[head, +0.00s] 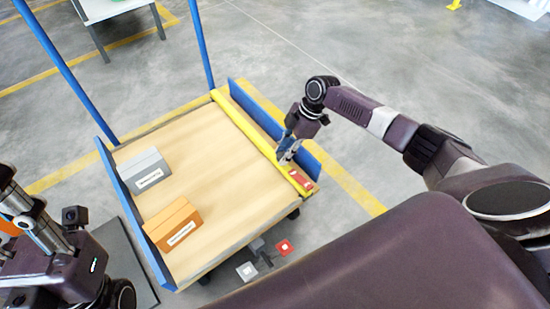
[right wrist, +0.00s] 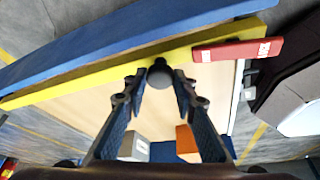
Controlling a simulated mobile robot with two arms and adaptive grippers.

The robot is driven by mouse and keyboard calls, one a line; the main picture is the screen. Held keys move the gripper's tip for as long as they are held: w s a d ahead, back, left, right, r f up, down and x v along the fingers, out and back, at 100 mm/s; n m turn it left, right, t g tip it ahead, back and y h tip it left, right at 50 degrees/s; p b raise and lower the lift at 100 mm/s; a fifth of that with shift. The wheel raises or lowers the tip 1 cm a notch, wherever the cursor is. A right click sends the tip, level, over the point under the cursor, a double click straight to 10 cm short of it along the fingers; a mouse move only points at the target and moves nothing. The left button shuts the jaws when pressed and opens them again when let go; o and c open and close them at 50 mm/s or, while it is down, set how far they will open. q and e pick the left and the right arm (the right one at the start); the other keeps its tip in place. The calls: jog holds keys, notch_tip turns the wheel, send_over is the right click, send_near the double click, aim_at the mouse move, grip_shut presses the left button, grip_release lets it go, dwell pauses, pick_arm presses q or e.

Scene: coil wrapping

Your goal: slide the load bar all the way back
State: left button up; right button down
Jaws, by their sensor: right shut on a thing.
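The yellow load bar (head: 248,126) lies along the right side of the wooden cart deck, close beside the blue side rail. A red label (head: 300,179) is on its near end. My right gripper (head: 286,152) is over the near half of the bar. In the right wrist view, the bar (right wrist: 110,83) runs across beyond the fingers, and my right gripper (right wrist: 160,80) is shut on a dark round knob (right wrist: 160,72) at the bar. Part of my left arm shows at the lower left of the head view, but its fingers are not visible.
A grey box (head: 142,170) and an orange box (head: 172,222) sit at the left of the deck (head: 205,150). Blue rails (head: 265,118) flank both sides, and blue posts (head: 62,68) rise at the far end. The deck between boxes and bar is clear.

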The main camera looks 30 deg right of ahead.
jog(key=shift+d, duration=0.3)
jog(key=c, duration=1.6)
grip_release()
jog(key=shift+d, duration=0.1)
jog(key=shift+r, duration=0.2)
jog(key=v, duration=1.1)
jog(key=shift+r, duration=0.3)
jog(key=shift+s, duration=0.1)
